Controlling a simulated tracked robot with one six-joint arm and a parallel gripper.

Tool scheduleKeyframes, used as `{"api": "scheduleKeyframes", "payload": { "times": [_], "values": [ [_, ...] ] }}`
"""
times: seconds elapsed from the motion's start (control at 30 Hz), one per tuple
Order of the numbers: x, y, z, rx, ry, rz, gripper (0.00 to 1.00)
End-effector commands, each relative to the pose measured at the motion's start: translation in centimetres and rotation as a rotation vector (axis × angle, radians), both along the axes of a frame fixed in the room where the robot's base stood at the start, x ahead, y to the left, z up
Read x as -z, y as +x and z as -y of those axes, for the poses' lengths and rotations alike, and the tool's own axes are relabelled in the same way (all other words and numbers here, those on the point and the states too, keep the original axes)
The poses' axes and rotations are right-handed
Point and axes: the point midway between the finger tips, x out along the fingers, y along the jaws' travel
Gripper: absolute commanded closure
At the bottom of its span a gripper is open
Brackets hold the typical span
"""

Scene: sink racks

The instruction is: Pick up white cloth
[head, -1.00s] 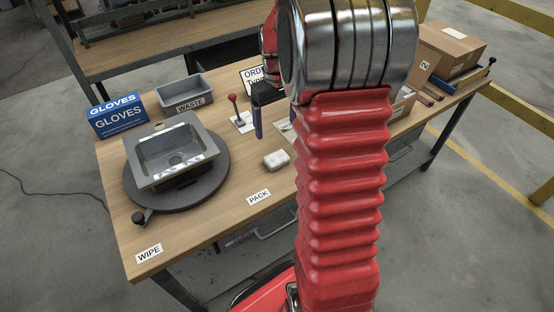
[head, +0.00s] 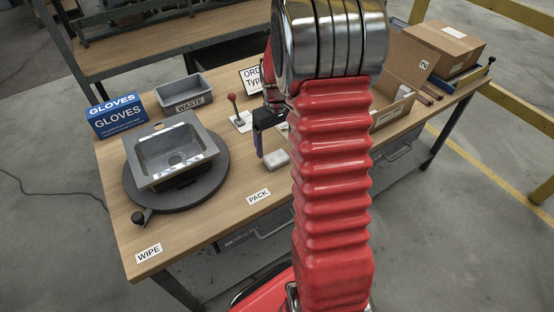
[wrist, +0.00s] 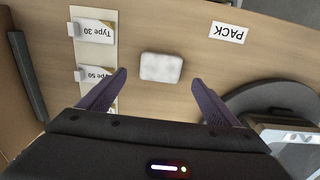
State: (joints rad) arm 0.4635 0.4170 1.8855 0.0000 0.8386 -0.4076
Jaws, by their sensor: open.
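The white cloth (head: 276,160) is a small folded pad lying flat on the wooden bench (head: 225,228), behind the PACK label. It also shows in the wrist view (wrist: 161,67), just beyond the fingertips and roughly midway between them. My gripper (wrist: 161,86) is open, with its two purple fingers spread apart and nothing between them. In the head view my gripper (head: 260,153) is above and just left of the cloth, pointing down. My red arm hides part of the bench to the right of it.
A grey sink (head: 170,150) sits on a dark turntable (head: 132,186) at the left. Behind are a blue gloves box (head: 117,116), a grey WASTE bin (head: 186,92) and a red-knobbed lever (head: 235,110). Cardboard boxes (head: 440,50) stand at right. The bench front around the PACK label (head: 258,196) is clear.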

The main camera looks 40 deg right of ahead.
Motion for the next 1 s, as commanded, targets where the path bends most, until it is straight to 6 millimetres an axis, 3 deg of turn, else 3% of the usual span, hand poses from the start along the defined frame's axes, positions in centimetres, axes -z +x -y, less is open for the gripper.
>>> {"api": "scheduleKeyframes", "payload": {
  "times": [0.33,0.7,1.0],
  "values": [
    [0.4,-0.1,0.0,0.001,0.001,-0.002,0.16],
    [4.7,-0.3,-0.1,0.001,0.001,-0.002,0.16],
    [5.2,-0.3,0.0,0.001,0.001,0.0,0.16]
  ]
}}
